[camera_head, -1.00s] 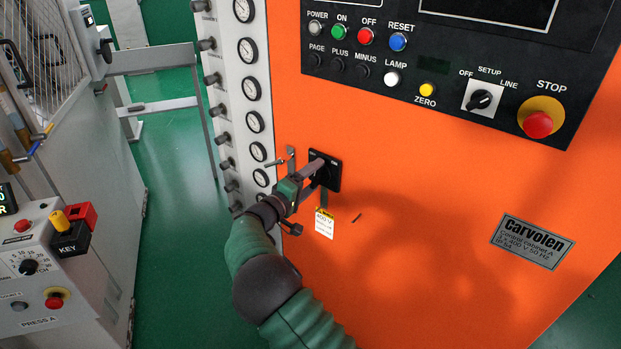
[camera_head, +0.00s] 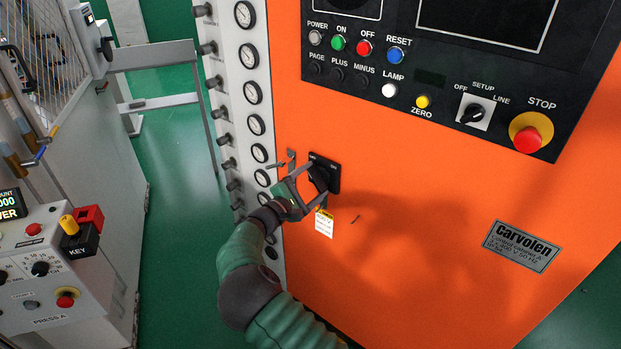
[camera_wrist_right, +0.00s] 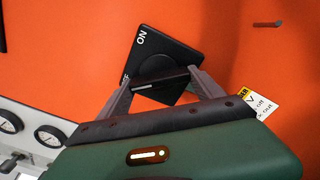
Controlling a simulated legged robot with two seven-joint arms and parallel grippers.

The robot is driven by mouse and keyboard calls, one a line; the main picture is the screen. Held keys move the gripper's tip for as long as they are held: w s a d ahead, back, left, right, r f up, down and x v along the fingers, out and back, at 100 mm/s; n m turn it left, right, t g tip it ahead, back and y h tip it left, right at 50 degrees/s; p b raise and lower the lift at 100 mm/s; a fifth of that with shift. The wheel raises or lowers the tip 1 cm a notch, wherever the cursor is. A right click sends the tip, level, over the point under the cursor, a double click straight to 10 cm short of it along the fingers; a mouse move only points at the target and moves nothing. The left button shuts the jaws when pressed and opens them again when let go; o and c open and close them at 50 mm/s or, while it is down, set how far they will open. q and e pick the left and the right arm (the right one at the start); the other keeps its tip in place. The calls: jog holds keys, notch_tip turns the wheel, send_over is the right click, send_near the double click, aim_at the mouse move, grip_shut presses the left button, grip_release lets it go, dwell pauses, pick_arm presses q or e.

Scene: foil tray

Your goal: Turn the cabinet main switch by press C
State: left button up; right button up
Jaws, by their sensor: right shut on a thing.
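The main switch (camera_head: 333,167) is a black square plate with a dark turning handle on the orange cabinet front, low at its left edge. In the right wrist view the switch plate (camera_wrist_right: 152,48) looks tilted, with "ON" at its upper left and another label partly hidden. My right gripper (camera_head: 318,180) is at the switch, its two grey fingers on either side of the handle. The gripper also shows in the right wrist view (camera_wrist_right: 165,84), shut on the handle (camera_wrist_right: 160,83), which lies across between the fingertips. My left gripper is not in view.
The cabinet nameplate (camera_head: 521,246) reads "Carvolen Control cabinet A". A tag (camera_head: 324,223) hangs just below the switch. A column of gauges (camera_head: 252,92) and knobs stands left of it. Above right are panel buttons and a red stop button (camera_head: 528,139). A panel labelled PRESS A (camera_head: 50,260) stands far left.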

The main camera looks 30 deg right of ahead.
jog(key=shift+s+d+r+n+p, duration=0.1)
jog(key=shift+d+r+n+p, duration=0.2)
jog(key=shift+n, duration=0.3)
jog(key=shift+f, duration=0.1)
jog(key=o, duration=1.1)
jog(key=shift+o, duration=1.3)
jog(key=shift+d+f, duration=0.15)
jog(key=shift+f, duration=0.1)
